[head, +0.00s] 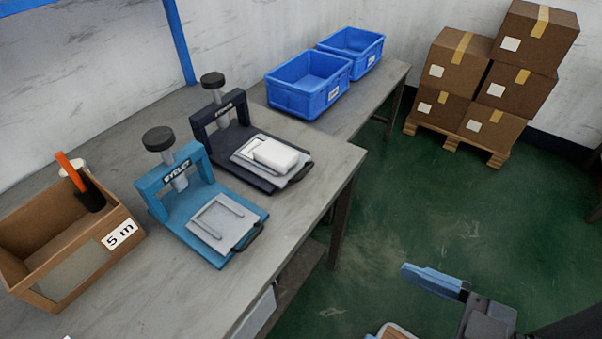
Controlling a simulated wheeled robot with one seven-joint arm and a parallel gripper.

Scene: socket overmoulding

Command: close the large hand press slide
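Two hand presses stand side by side on the grey workbench. The dark navy press (205,127) is the farther one; its metal slide (246,163) sticks out in front of the frame and carries a white block (275,154). The teal press (157,185) is nearer; its metal slide (222,224) also sticks out in front and holds a flat plate with no block on it. I cannot tell from the picture which press is the large one. A blue and dark grey part of my arm, seemingly my gripper (435,282), is at the lower right, well away from both presses.
A cardboard box (62,285) marked "5 m", holding an orange-handled tool (70,172), is left of the teal press. Two blue bins (300,100) (362,44) stand on the farther table. Stacked cartons (455,60) sit on a pallet. Green floor before the bench is free.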

